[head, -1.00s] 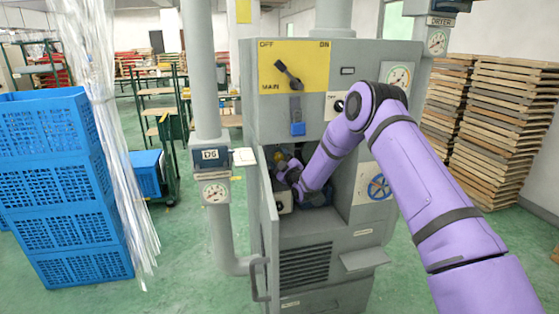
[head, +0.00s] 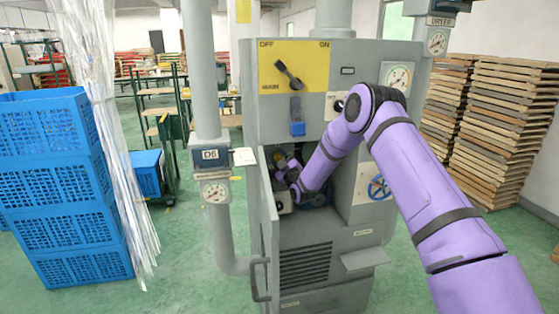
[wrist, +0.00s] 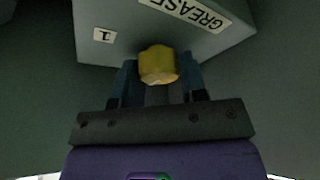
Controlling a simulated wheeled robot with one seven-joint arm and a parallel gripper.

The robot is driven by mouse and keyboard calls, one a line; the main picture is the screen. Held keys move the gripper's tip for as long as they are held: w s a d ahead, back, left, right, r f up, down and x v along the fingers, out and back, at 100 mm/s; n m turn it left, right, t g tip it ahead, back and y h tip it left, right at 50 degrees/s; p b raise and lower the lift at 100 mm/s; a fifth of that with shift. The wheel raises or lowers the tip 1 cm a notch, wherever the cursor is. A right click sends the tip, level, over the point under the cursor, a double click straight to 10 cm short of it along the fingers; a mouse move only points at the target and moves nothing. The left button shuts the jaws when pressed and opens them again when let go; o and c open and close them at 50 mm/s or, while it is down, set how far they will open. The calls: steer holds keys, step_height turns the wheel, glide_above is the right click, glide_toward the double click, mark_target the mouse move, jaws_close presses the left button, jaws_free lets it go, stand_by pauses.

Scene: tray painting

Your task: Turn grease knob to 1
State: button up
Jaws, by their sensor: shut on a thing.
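The grease knob (wrist: 159,64) is yellow and sits on a grey box (wrist: 120,28) inside the machine. In the wrist view the box shows a GREASE label (wrist: 188,12) and a label reading 1 (wrist: 103,35), to the knob's left. My gripper (wrist: 160,75) is shut on the knob, one finger on each side. In the head view my gripper (head: 288,172) reaches into the open compartment of the grey machine (head: 370,62), and my forearm hides part of the inside. I cannot tell which number the knob points at.
The compartment door (head: 262,215) stands open at the left of the opening. The main lever (head: 288,75) and a blue switch (head: 297,127) are above it. A blue handwheel (head: 379,188) is at the right. Blue crates (head: 65,220) stand far left.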

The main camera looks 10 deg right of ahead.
steer(key=m+h, duration=0.1)
steer(key=m, duration=0.2)
steer(key=m+t+h, duration=0.1)
steer(key=m+h, duration=0.1)
steer(key=m, duration=0.2)
steer(key=shift+f+t, duration=0.1)
steer(key=shift+t, duration=0.2)
steer(key=shift+m+h, duration=0.95)
steer(key=shift+m, duration=0.6)
steer(key=shift+m+h, duration=0.95)
steer(key=shift+m, duration=0.6)
steer(key=o, duration=0.9)
steer(key=v, duration=1)
steer(key=shift+s+f, duration=0.2)
steer(key=shift+s, duration=0.15)
steer(key=shift+o, duration=0.2)
